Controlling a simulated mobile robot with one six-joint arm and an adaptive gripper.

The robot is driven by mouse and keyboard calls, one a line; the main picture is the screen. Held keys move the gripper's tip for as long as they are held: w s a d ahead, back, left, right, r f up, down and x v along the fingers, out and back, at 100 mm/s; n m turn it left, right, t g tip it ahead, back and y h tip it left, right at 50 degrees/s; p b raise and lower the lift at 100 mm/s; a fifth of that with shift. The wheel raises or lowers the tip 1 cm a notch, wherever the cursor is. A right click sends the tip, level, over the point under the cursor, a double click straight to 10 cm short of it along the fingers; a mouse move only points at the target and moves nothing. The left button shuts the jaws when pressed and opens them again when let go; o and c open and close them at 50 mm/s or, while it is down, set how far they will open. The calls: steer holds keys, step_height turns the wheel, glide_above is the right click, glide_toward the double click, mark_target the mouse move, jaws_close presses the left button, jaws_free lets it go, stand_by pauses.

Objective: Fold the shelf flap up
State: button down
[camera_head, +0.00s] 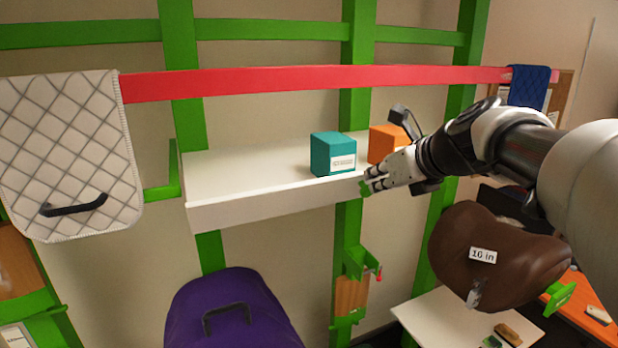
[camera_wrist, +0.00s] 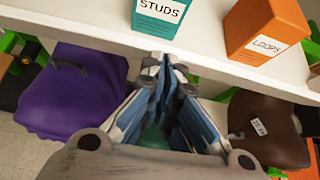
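The white shelf (camera_head: 235,172) spans the green posts below the red rail. A long white strip, which looks like its flap (camera_head: 270,208), runs along the front edge and hangs below the shelf's top surface. In the wrist view the white front strip (camera_wrist: 75,28) crosses behind my fingers. My gripper (camera_head: 372,180) is at the right part of the shelf's front edge. In the wrist view the fingertips (camera_wrist: 166,64) are drawn together with nothing visible held between them. Whether they touch the flap cannot be told.
A teal box (camera_head: 325,153) labelled STUDS (camera_wrist: 160,12) and an orange box (camera_head: 385,140) labelled LOOPS (camera_wrist: 265,32) stand on the shelf. A purple saddle (camera_head: 225,310) and a brown saddle (camera_head: 490,250) are below. A quilted pad (camera_head: 65,150) hangs at left.

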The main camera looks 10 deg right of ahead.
steer(key=shift+w+a+g, duration=0.1)
steer(key=shift+a+g, duration=0.05)
steer(key=shift+g, duration=0.15)
stand_by(1.2)
steer(key=shift+f, duration=0.1)
